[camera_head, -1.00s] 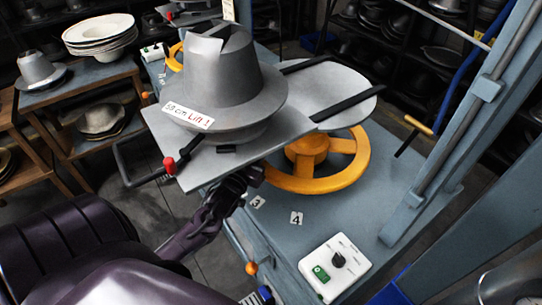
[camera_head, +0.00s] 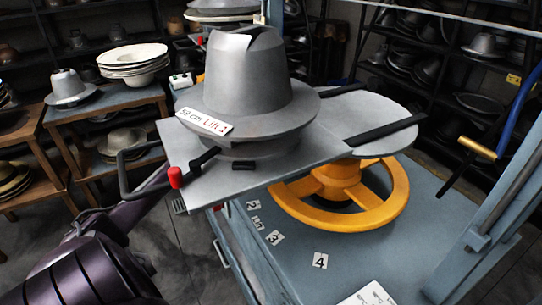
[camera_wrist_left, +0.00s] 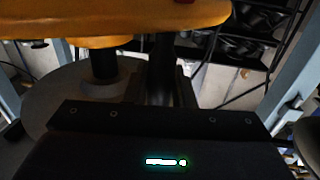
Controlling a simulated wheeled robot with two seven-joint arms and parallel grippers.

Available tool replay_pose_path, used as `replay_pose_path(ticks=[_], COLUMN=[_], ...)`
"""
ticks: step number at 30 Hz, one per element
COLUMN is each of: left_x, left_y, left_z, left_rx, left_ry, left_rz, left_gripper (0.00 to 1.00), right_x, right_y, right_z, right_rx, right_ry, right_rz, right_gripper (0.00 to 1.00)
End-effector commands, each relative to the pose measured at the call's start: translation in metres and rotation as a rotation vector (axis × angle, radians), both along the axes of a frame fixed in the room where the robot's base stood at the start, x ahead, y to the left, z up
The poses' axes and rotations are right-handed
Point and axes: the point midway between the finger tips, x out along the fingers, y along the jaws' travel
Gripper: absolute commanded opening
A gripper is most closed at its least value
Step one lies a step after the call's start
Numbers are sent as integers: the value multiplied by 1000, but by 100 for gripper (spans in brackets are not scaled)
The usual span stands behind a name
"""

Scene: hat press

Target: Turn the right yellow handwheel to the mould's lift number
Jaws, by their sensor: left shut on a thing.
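The yellow handwheel (camera_head: 340,195) lies flat above the blue-grey bench, partly hidden by the plate over it. Number tags 2 (camera_head: 252,205), 3 (camera_head: 275,238) and 4 (camera_head: 320,260) lie beside it; tag 1 is not visible. In the left wrist view, my left gripper (camera_wrist_left: 135,60) is shut at the yellow wheel (camera_wrist_left: 120,18); the exact contact is dark. My right gripper is not in view.
The plate (camera_head: 190,150) overhangs the wheel, with a red-knobbed lever (camera_head: 176,177) and a black bar handle (camera_head: 127,170) at its left end. A blue-grey post (camera_head: 490,210) stands right. A white panel (camera_head: 368,296) is at the bottom. Side tables with hats stand left.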

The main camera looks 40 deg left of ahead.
Motion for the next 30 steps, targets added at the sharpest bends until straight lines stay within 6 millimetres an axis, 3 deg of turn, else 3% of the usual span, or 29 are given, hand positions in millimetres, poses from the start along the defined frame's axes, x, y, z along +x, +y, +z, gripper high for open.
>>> replay_pose_path(ticks=[18,19,22,30], left_x=[3,3,3,3], left_y=[3,3,3,2], left_z=[1,1,1,0], left_rx=[2,2,2,2], left_ry=[0,0,0,1], left_rz=[7,7,6,5], left_gripper=[0,26,39,41], right_x=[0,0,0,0], right_y=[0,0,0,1], right_z=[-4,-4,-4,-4], right_rx=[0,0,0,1], right_ry=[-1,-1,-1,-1], right_rz=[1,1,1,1], right_gripper=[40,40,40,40])
